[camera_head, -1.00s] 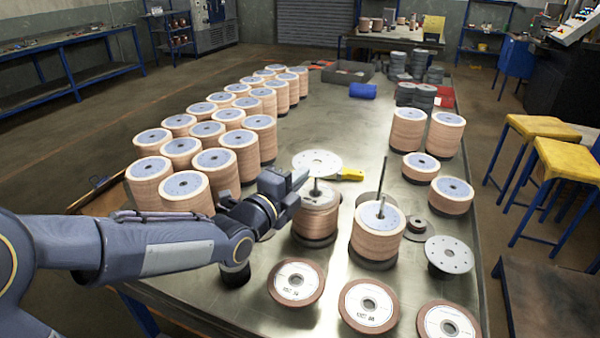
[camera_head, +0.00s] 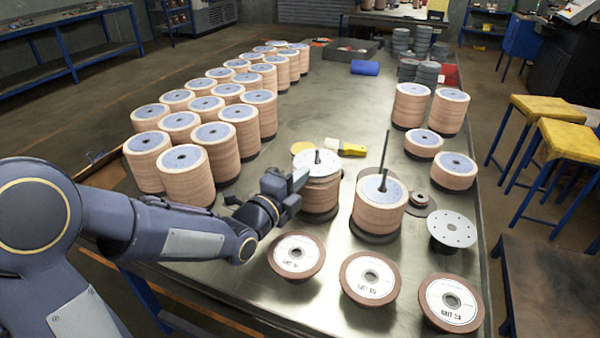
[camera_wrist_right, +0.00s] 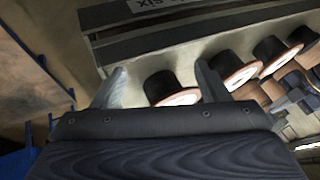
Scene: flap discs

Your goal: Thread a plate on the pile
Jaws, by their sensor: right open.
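A pale plate (camera_head: 325,164) lies at the top of the left pile of discs (camera_head: 320,195), with the upright rod (camera_head: 317,157) coming up through it. Whether it rests fully on the pile cannot be told. My left gripper (camera_head: 297,181) is at the plate's left edge; its fingers are too small and overlapped to show whether they grip it. A second pile (camera_head: 379,209) stands to the right on a taller rod (camera_head: 385,152). Another pale plate (camera_head: 452,229) sits on a low stand at the right. My right gripper (camera_wrist_right: 162,82) is open and empty in the right wrist view.
Several labelled flap discs (camera_head: 371,278) lie along the table's front edge. Rows of tall disc stacks (camera_head: 185,172) fill the left side. Shorter stacks (camera_head: 455,170) stand at the right.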

